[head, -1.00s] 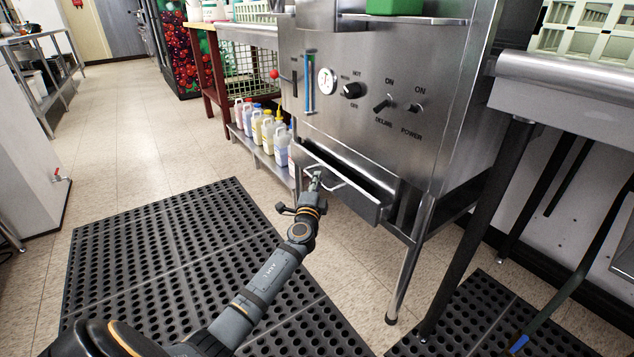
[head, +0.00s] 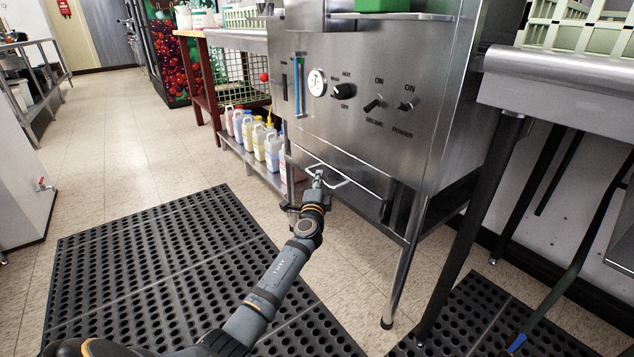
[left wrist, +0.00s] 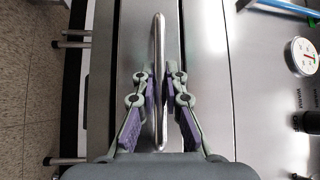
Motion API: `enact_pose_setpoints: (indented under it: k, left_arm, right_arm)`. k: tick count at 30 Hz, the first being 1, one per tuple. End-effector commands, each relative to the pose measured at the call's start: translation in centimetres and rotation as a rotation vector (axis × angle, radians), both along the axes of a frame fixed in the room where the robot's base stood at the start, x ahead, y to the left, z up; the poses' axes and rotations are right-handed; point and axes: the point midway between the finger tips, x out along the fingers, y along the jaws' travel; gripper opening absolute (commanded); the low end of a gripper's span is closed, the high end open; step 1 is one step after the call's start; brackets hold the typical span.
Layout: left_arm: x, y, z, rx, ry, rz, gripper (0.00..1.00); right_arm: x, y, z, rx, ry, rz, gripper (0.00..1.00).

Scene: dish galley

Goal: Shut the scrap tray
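The scrap tray (head: 350,188) is a steel drawer low in the front of the dish machine, with a bent wire handle (head: 335,181). Its front sits close against the machine and its inside no longer shows; I cannot tell whether a thin gap is left. My left gripper (head: 317,178) is at the handle. In the left wrist view, the purple-padded fingers of the left gripper (left wrist: 159,90) close in on both sides of the handle bar (left wrist: 158,35), pinching it. My right gripper is in no view.
The dish machine (head: 420,125) has knobs and a dial above the tray. Several bottles (head: 258,140) stand on a low shelf to its left. A steel table (head: 550,88) stands at the right. Black mats (head: 170,270) cover the floor, and the aisle at left is clear.

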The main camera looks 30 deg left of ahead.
Motion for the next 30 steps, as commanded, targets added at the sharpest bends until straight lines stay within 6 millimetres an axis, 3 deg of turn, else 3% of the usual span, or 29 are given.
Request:
enact_pose_setpoints:
  k: [1, 5, 17, 30]
  left_arm:
    - [0.1, -0.1, 0.2, 0.0, -0.004, -0.004, 0.17]
    - [0.1, -0.1, 0.2, 0.0, -0.004, -0.003, 0.34]
    - [-0.7, -0.4, 0.0, 0.0, -0.002, -0.003, 0.34]
    - [-9.3, -4.1, -1.4, -0.001, -0.001, -0.004, 0.34]
  right_arm:
    - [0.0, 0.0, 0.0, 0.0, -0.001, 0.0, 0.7]
    - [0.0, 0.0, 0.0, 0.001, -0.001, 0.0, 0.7]
    - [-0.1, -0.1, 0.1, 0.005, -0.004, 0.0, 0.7]
    - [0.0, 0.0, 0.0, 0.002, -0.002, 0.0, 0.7]
